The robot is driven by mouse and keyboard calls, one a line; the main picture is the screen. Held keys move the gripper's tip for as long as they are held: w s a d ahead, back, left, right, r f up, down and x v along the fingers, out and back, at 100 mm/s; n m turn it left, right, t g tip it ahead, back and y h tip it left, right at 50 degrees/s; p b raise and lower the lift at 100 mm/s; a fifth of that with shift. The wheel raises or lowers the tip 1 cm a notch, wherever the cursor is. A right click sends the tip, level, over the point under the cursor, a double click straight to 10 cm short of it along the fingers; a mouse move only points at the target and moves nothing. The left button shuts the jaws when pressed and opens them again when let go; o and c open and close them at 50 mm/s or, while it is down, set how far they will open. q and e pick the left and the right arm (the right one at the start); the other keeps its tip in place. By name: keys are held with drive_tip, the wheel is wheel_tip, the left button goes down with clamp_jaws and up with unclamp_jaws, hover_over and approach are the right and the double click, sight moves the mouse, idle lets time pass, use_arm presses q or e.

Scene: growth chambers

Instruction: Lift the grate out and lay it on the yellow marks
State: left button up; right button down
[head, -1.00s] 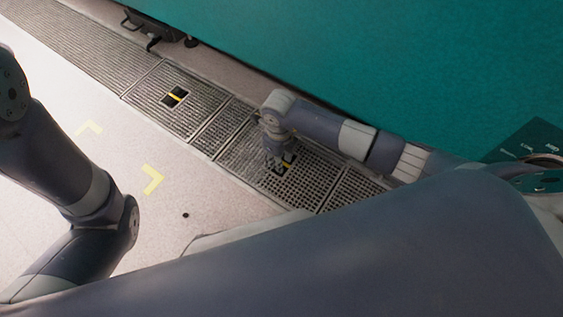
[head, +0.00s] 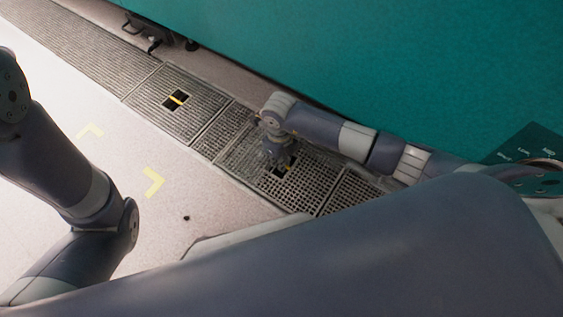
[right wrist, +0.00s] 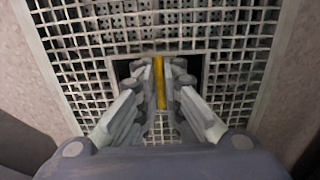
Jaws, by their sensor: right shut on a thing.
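The metal grate (head: 314,179) is in the floor channel at the centre right of the head view. It fills much of the right wrist view (right wrist: 236,97). A yellow bar (right wrist: 160,82) crosses the square opening in its middle. My right gripper (right wrist: 160,88) is shut on this yellow bar; in the head view its wrist and fingers (head: 283,160) hide part of the grate. I cannot tell whether the grate is raised. The yellow corner marks (head: 153,182) and (head: 90,131) lie on the bare floor to the left. My left gripper is outside the view.
A second grate (head: 201,105) with a yellow bar lies farther along the channel. A teal wall (head: 400,70) stands close behind the channel. A dark wheeled object (head: 152,30) is at the top. The pale floor around the marks is clear, with a small dark spot (head: 187,218) nearby.

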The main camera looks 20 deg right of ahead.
drive_tip(key=shift+r+p, duration=2.95)
drive_tip(key=shift+r, duration=0.45)
drive_tip(key=shift+f, duration=0.1)
